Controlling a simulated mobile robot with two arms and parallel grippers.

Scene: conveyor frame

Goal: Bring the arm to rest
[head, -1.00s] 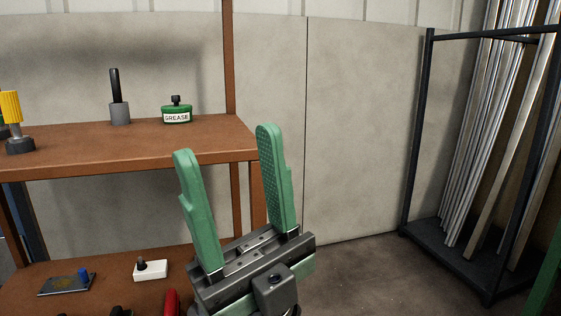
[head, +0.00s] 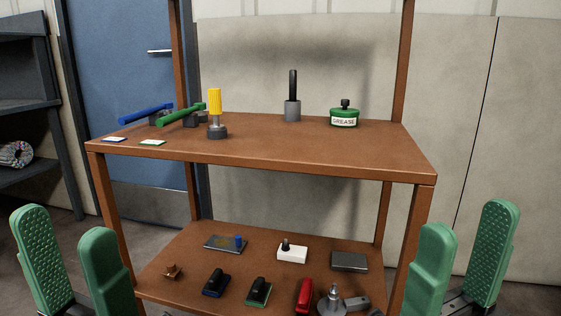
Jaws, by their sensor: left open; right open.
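My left gripper (head: 70,238) is at the lower left of the head view, with two green fingers spread and nothing between them. My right gripper (head: 468,240) is at the lower right, also with its green fingers apart and empty. Both point upward, one on each side of the brown shelf frame (head: 280,158) in the view. Neither gripper holds anything. The arms behind them are mostly out of the picture.
The upper shelf carries blue (head: 146,113) and green (head: 182,117) handled tools, a yellow-handled tool (head: 215,112), a grey cylinder with black rod (head: 292,103) and a green grease can (head: 344,116). The lower shelf holds a white box (head: 292,253), a red item (head: 304,295) and several others.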

